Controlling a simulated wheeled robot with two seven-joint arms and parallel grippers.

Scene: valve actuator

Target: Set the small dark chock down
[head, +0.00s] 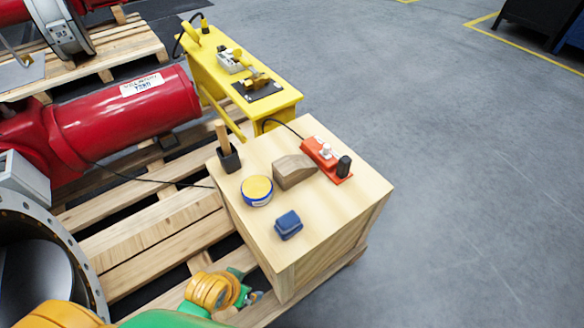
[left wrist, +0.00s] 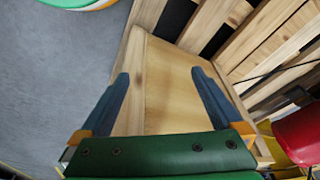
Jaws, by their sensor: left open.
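No piece is plainly marked as the small dark chock. My left gripper (head: 252,297) is low at the box's near left side, partly hidden by my green and orange arm. In the left wrist view my left gripper (left wrist: 160,85) is open, its two blue fingers apart with nothing between them. A bare wooden panel (left wrist: 165,95) shows beyond them. My right gripper is not in view.
The box top also holds a dark blue block (head: 288,225), a blue and yellow tin (head: 257,190), a black holder (head: 229,158) and a red device (head: 327,158). A slatted pallet (head: 150,240) lies left, with a red cylinder (head: 125,115). A yellow bench (head: 280,107) stands behind.

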